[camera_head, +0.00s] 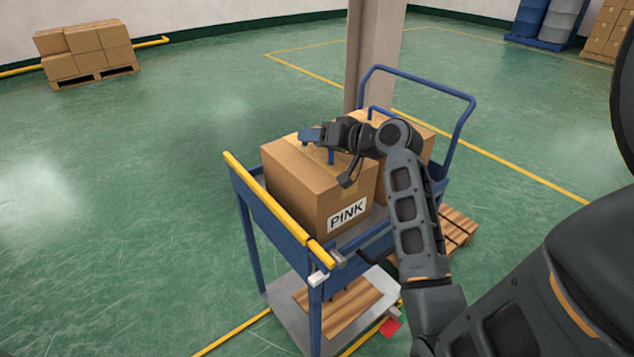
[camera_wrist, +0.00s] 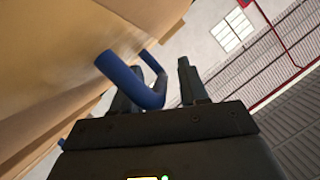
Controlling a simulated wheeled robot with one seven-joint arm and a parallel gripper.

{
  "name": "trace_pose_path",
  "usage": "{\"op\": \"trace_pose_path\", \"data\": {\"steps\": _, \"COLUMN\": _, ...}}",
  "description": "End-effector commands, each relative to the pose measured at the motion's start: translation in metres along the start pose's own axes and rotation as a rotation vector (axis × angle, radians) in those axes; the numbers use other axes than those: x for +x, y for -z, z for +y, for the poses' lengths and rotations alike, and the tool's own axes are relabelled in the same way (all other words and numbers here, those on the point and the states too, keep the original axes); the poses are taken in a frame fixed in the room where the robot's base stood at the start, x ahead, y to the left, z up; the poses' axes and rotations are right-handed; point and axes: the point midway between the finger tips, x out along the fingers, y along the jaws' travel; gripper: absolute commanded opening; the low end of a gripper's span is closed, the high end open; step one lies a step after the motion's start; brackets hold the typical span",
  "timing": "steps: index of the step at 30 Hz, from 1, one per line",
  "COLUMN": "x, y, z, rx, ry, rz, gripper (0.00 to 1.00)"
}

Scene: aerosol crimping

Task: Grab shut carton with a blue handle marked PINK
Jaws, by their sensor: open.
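The shut carton (camera_head: 293,192) with a white PINK label (camera_head: 347,215) stands on the top deck of a blue cart. Its blue handle (camera_head: 311,135) sticks up from the top and is partly hidden by my gripper (camera_head: 328,140). In the wrist view, the bent blue handle (camera_wrist: 146,95) crosses close in front of my gripper (camera_wrist: 160,75). The jaws are apart, with part of the handle showing between the fingers; it is not clamped. The carton's brown face (camera_wrist: 50,60) fills the left of that view.
A second carton (camera_head: 412,133) stands behind the first, beside a grey pillar (camera_head: 374,50). The cart has a yellow front rail (camera_head: 265,196) and a blue push bar (camera_head: 425,83). Wooden pallets lie under and beside the cart.

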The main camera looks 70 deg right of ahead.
Motion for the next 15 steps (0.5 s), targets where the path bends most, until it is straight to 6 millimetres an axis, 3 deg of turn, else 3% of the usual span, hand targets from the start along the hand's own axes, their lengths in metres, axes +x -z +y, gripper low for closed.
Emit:
{"op": "trace_pose_path", "data": {"steps": 3, "x": -0.0002, "y": 0.0, "z": 0.0, "rx": 0.0, "ry": 0.0, "rz": 0.0, "gripper": 0.43}}
{"op": "trace_pose_path", "data": {"steps": 15, "x": -0.0005, "y": 0.0, "z": 0.0, "rx": 0.0, "ry": 0.0, "rz": 0.0, "gripper": 0.05}}
